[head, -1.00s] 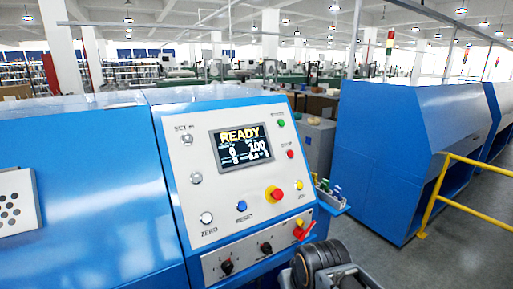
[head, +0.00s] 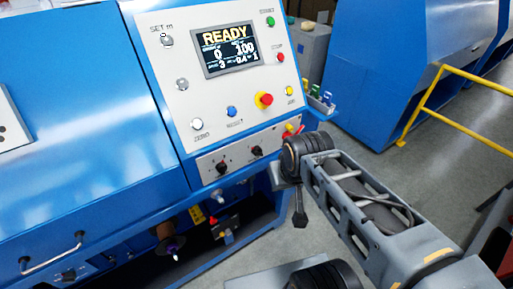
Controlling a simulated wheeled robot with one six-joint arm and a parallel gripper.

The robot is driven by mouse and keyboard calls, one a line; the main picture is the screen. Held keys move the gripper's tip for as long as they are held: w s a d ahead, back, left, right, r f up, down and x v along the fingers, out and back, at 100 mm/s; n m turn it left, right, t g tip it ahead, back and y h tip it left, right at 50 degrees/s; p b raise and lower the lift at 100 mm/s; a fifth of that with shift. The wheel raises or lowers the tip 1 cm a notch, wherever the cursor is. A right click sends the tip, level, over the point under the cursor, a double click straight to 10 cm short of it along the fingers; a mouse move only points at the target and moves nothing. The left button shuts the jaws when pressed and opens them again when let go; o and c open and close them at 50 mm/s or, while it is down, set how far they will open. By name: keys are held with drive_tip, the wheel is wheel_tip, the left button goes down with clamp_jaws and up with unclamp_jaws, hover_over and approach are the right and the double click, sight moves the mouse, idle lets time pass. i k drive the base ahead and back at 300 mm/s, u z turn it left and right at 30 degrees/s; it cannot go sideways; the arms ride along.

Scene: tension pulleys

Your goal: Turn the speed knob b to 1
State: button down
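Two black knobs sit on the grey lower strip of the blue machine's panel, a left one (head: 221,167) and a right one (head: 256,151). Their labels are too small to read, so I cannot tell which is speed knob b or where either points. The display (head: 229,51) above reads READY, with 0 and 100 below. My arm reaches in from the lower right and its dark joint is just right of the strip. A dark tapered part hangs below that joint; I cannot make out my gripper's fingers, and no contact with either knob shows.
A red handle (head: 290,131) at the strip's right end is partly hidden by my arm. A yellow rail (head: 440,95) stands at the right. Grey floor is open between.

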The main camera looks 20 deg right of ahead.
sight(221, 167)
drive_tip(key=k, duration=1.15)
drive_tip(key=u, duration=0.9)
drive_tip(key=i, duration=0.9)
